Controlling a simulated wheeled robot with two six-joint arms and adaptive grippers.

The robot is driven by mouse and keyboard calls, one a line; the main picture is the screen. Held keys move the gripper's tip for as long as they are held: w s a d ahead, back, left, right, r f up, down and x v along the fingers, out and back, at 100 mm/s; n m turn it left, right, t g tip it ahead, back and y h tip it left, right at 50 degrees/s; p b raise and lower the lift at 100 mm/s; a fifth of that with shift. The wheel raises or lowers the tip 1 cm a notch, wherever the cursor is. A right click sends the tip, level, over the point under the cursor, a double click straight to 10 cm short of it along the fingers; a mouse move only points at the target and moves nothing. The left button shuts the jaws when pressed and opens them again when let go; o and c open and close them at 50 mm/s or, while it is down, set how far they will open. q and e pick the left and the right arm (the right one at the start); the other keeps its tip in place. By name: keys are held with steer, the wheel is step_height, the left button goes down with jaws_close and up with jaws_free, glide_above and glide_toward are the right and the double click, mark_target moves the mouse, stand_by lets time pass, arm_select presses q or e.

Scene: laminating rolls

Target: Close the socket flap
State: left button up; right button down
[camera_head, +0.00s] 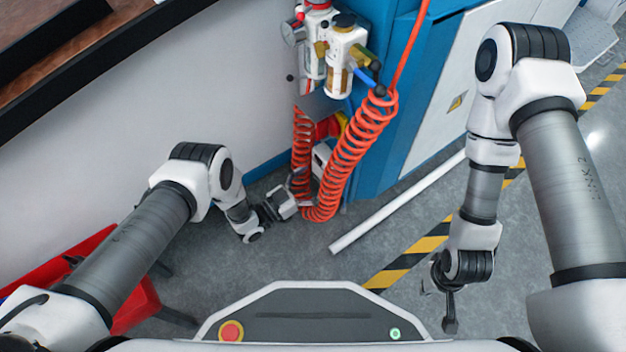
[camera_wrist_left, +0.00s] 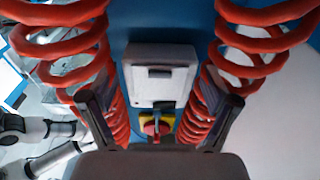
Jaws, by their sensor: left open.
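The white socket box (camera_wrist_left: 161,72) is on the blue wall in the left wrist view, between the red coils. It has a small grey latch-like piece on its front. I cannot tell how far its flap stands open. In the head view the white box (camera_head: 321,158) shows partly, behind the red coiled hose. My left gripper (camera_head: 292,198) is low beside the coils, in front of the box. Its two fingers (camera_wrist_left: 160,98) are spread, with nothing between them, apart from the box. My right gripper (camera_head: 449,305) hangs over the floor at right, far from the socket.
Red coiled hoses (camera_head: 366,135) hang close around the left gripper. A red and yellow switch (camera_wrist_left: 157,126) sits next to the socket box. White air units (camera_head: 340,60) are above. A white pipe (camera_head: 395,203) lies on the floor, near a striped floor line (camera_head: 410,254).

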arm_select(q)
steer(key=v, duration=1.2)
